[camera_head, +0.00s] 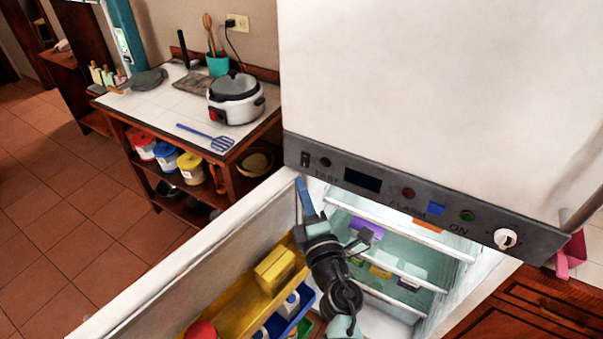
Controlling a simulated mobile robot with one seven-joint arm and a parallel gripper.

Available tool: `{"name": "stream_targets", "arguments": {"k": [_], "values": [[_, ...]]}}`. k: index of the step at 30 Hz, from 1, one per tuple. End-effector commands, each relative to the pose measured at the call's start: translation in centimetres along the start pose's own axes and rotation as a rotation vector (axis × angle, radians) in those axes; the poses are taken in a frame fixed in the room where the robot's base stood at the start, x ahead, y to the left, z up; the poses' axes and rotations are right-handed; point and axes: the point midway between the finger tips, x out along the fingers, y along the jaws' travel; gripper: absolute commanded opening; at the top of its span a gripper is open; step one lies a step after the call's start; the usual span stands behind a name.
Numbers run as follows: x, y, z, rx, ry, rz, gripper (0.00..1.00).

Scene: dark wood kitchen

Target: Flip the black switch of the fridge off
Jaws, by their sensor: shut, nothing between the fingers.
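The fridge (420,80) is white, with a dark grey control panel (380,172) along its lower front edge. The small black switch (305,159) sits at the panel's far left end. Whether it is on or off is too small to tell. My gripper (301,183) points up from the open fridge compartment, its blue-grey fingers together and empty. In the picture the fingertips are just below the switch, with a small gap; their depth relative to the panel is unclear.
The fridge door (190,240) stands open at left, its yellow shelf (222,300) holding containers close to my arm. Glass shelves (395,262) lie right of my arm. The panel also has a white knob (505,238). A side table (165,98) holds a cooker (236,97).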

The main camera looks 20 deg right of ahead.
Motion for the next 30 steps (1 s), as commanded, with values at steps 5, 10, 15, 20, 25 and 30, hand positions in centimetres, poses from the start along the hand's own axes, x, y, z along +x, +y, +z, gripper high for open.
{"name": "stream_targets", "arguments": {"k": [5, 10, 15, 20, 25, 30], "values": [[-3.1, 0.7, 0.1, 0.001, -0.003, -0.001, 0.00], [-5.1, 0.9, 0.1, 0.002, 0.000, 0.000, 0.00], [-5.9, 1.0, 0.1, -0.001, 0.000, 0.000, 0.00], [-5.9, 1.0, 0.1, -0.001, 0.000, 0.000, 0.00], [-5.9, 1.0, 0.1, -0.001, 0.000, 0.000, 0.00], [-5.9, 1.0, 0.1, -0.001, 0.000, 0.000, 0.00]]}}
